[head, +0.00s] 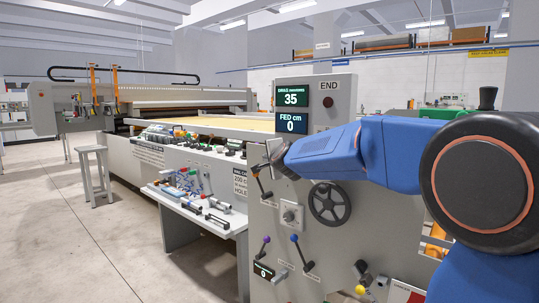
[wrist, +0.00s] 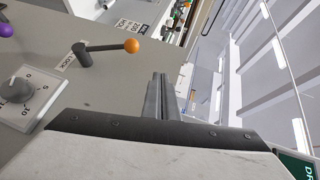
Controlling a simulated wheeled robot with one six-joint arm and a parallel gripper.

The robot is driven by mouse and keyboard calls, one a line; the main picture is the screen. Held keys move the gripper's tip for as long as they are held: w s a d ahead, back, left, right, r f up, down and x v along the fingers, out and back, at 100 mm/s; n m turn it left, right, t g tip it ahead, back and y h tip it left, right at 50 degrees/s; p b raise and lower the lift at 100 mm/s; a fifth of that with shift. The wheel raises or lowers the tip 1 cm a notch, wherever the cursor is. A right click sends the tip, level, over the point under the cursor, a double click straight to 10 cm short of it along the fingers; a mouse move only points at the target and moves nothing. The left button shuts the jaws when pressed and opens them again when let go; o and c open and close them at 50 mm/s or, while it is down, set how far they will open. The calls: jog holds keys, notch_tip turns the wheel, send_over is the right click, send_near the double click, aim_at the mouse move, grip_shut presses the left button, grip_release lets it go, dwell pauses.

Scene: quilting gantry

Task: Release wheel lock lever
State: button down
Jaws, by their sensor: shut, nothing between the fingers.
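The wheel lock lever (wrist: 104,47) has a dark arm and an orange ball knob. It sticks out of the grey panel beside a small label that seems to end in "LOCK". In the head view the lever (head: 262,186) shows at the panel's left edge, below my gripper. My gripper (wrist: 159,80) is shut and empty, its fingers together. In the wrist view the knob lies up and left of the fingertips, apart from them. In the head view my gripper (head: 273,152) is partly hidden by my wrist. The black handwheel (head: 329,203) is on the same panel, right of the lever.
A dial knob (head: 291,215) sits between lever and handwheel. Levers with purple (head: 266,240) and blue (head: 294,238) knobs are lower down. Displays (head: 292,99) reading 35 and 0 are above.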

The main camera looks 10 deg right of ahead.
jog(key=s+r, duration=0.1)
jog(key=s, duration=0.2)
jog(key=s+r, duration=0.1)
jog(key=shift+s+a+r, duration=0.15)
jog(key=shift+a+r, duration=0.05)
jog(key=shift+r, duration=0.15)
dwell(0.4)
jog(key=s+a+f+n+g+y, duration=0.15)
jog(key=s+f+n, duration=0.4)
jog(key=s, duration=0.65)
jog(key=s+a+f+n+g+y, duration=0.1)
jog(key=s+f+n+g+y, duration=0.15)
jog(key=s+f+n, duration=0.65)
jog(key=s+d+f+g+h, duration=0.1)
jog(key=s+d+f+g, duration=0.1)
jog(key=s+f, duration=0.3)
jog(key=s+d+f+n+g+h, duration=0.1)
jog(key=s+d+f, duration=0.3)
jog(key=s, duration=1)
jog(key=s+d+f+g+h, duration=0.2)
jog(key=s+f, duration=0.4)
jog(key=s, duration=0.4)
jog(key=shift+s+d+f+n+g+h, duration=0.2)
jog(key=shift+d+n+g+h, duration=0.15)
jog(key=shift+d+g, duration=0.45)
jog(key=shift+w+a, duration=0.1)
jog(key=shift+a, duration=0.1)
